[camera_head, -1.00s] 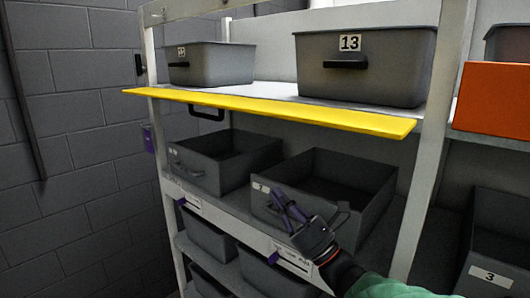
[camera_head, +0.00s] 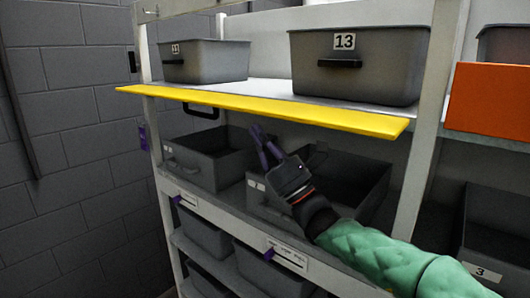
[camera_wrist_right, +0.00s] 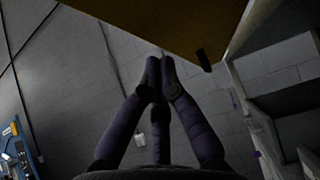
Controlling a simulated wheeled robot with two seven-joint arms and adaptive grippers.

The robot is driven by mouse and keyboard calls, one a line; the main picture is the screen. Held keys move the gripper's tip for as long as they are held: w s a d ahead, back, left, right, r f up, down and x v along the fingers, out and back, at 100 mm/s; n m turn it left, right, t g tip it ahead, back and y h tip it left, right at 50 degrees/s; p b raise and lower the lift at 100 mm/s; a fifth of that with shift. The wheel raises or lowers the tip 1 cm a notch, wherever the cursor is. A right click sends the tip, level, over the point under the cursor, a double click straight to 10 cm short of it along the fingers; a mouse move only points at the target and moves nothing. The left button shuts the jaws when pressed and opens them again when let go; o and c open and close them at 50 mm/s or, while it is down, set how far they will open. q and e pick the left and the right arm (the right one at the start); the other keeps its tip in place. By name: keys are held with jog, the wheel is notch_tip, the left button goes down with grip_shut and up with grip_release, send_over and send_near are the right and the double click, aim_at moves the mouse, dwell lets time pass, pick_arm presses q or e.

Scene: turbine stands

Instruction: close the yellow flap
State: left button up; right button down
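The yellow flap (camera_head: 262,110) is a long strip that sticks out from the front edge of the upper shelf, lying roughly level across its width. In the wrist view its dark yellow underside (camera_wrist_right: 185,25) fills the top, with a black handle (camera_wrist_right: 203,60) at its edge. The handle also shows below the flap in the head view (camera_head: 202,113). My right gripper (camera_head: 262,138) is just below the flap, in front of the lower grey bins, apart from the flap as far as I can see. Its purple fingers converge, tips together and empty, in the wrist view (camera_wrist_right: 161,65). My left gripper is out of view.
Grey bins, one labelled 13 (camera_head: 357,66), stand on the shelf behind the flap. Open grey bins (camera_head: 205,160) sit below it. A white post (camera_head: 428,150) and an orange panel (camera_head: 490,100) stand right. Free room lies left, before the brick wall (camera_head: 80,130).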

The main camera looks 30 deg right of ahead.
jog(key=shift+w+r, duration=0.1)
jog(key=shift+r, duration=0.4)
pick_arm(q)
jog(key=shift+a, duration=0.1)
pick_arm(e)
jog(key=shift+r, duration=0.2)
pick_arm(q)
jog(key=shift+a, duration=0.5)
pick_arm(e)
jog(key=shift+a+r, duration=0.2)
jog(key=shift+r, duration=0.1)
